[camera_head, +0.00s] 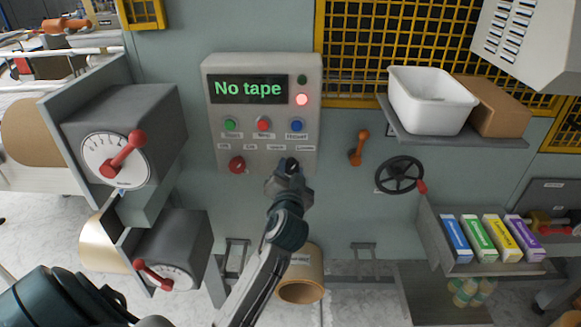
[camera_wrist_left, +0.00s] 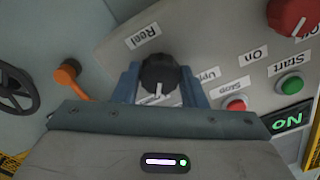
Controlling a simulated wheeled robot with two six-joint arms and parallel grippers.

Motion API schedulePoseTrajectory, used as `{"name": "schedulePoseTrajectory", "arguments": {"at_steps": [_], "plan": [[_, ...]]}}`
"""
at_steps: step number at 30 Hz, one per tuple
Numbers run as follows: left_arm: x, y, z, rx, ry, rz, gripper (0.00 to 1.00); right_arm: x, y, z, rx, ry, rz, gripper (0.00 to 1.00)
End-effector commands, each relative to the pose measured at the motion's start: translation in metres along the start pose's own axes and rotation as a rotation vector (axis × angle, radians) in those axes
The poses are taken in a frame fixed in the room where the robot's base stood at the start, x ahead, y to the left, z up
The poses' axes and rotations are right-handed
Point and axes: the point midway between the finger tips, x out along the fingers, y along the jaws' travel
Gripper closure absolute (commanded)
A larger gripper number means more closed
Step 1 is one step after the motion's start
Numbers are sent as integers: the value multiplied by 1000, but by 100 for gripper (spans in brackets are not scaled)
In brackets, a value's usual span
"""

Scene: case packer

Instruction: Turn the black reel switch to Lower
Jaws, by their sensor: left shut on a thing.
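The black reel switch (camera_wrist_left: 160,72) sits on the grey control panel (camera_head: 312,75) above the Reel label (camera_wrist_left: 144,36). My left gripper (camera_head: 291,170) is at the panel's lower right, shut on the switch; in the wrist view its blue fingers stand on either side of the knob. The knob's white mark points down in the wrist view, towards a label mostly hidden by the gripper. The Upper label (camera_wrist_left: 207,74) shows to the right of the knob there. The Lower label (camera_head: 305,148) is above and right of the gripper in the head view. My right gripper is not in view.
The display (camera_head: 248,89) reads "No tape" and a red lamp (camera_head: 302,99) is lit. A red knob (camera_head: 237,164) is at the panel's lower left. An orange lever (camera_head: 358,148) and black handwheel (camera_head: 400,175) are to the right. Red-handled dials (camera_head: 118,160) stand left.

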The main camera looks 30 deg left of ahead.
Motion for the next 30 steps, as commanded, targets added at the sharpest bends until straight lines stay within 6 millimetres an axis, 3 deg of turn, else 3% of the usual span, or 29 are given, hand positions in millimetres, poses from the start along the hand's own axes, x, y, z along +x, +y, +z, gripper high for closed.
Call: {"name": "schedulePoseTrajectory", "arguments": {"at_steps": [9, 24, 25, 28, 30], "plan": [[0, -1, -2, 105, 3, -2, 85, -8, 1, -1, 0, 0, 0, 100], [0, -1, -1, 123, 3, -2, 85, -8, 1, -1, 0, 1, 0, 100], [0, -1, -1, 123, 3, -2, 58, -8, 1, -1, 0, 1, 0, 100], [0, -1, -1, 122, 3, -2, 40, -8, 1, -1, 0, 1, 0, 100], [0, 0, -1, 122, 2, -1, 40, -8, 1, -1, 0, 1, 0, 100]]}}
